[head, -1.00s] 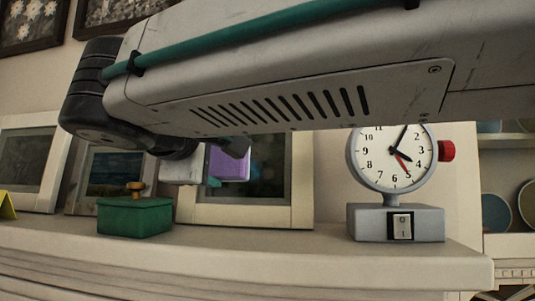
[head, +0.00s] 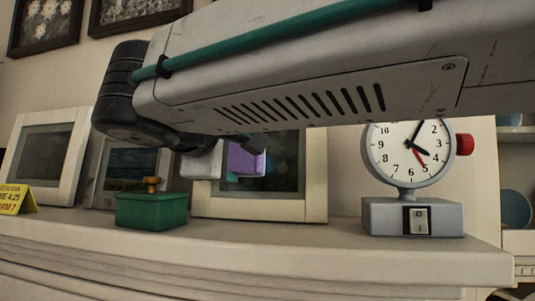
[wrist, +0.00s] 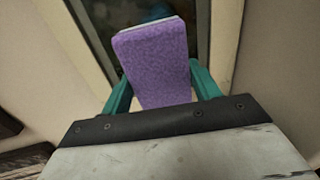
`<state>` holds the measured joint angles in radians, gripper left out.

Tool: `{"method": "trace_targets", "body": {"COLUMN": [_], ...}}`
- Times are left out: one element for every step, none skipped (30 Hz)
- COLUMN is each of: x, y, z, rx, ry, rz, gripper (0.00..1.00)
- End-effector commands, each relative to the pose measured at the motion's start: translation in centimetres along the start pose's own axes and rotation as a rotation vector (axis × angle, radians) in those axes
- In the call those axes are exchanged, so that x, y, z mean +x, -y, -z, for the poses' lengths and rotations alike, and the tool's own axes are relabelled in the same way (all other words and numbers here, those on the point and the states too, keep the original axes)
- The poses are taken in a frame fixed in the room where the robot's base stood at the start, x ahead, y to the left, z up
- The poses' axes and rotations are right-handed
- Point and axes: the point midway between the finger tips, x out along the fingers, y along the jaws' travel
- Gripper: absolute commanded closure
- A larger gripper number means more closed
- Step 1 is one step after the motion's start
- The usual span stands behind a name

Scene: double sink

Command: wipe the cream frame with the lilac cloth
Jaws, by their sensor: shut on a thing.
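My gripper (wrist: 162,88) is shut on the lilac cloth (wrist: 155,55), a thick pad with a pale layer along its far edge. Teal fingers show on either side of it. In the head view the lilac cloth (head: 246,160) is in front of the dark pane of the rightmost cream frame (head: 317,180), partly hidden by my arm. The frame stands upright on the shelf, its upper part hidden by my arm. Whether the cloth touches it I cannot tell.
A green box (head: 152,211) with a knob stands before the frames. A grey-based clock (head: 410,160) with a switch stands to the right. A yellow sign (head: 14,200) is at far left. The shelf (head: 300,240) is clear between the right frame and clock.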

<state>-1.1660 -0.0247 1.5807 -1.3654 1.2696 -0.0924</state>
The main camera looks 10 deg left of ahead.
Motion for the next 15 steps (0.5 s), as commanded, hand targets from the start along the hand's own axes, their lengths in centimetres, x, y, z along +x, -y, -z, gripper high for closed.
{"method": "trace_targets", "body": {"x": [0.13, 0.19, 0.28, 0.33, 0.4, 0.47, 0.53, 0.59, 0.67, 0.72, 0.78, 0.86, 0.91, 0.97, 1.05], "y": [-0.01, -0.01, -0.01, -0.01, -0.02, -0.02, -0.02, -0.02, -0.02, -0.02, -0.02, -0.02, -0.01, -0.01, -0.01], "z": [-0.01, -0.01, -0.02, -0.01, -0.01, -0.01, 0.0, 0.0, 0.01, 0.01, 0.02, 0.02, 0.02, 0.02, 0.02], "rx": [0.0, 0.0, 0.0, 0.0, 0.0, 0.0, 0.0, 0.0, 0.0, 0.0, 0.0, 0.0, 0.0, 0.0, 0.0], "ry": [0.001, 0.001, 0.001, 0.001, 0.001, 0.0, 0.0, 0.0, 0.0, 0.0, 0.0, 0.0, -0.001, 0.0, 0.0], "rz": [0.0, 0.0, 0.0, 0.0, 0.0, 0.0, 0.0, 0.0, 0.0, 0.0, 0.0, 0.0, 0.0, 0.0, 0.0], "gripper": [0.57, 0.57, 0.57, 0.57, 0.57, 0.57, 0.57, 0.57, 0.57, 0.57, 0.57, 0.57, 0.57, 0.57, 0.57]}}
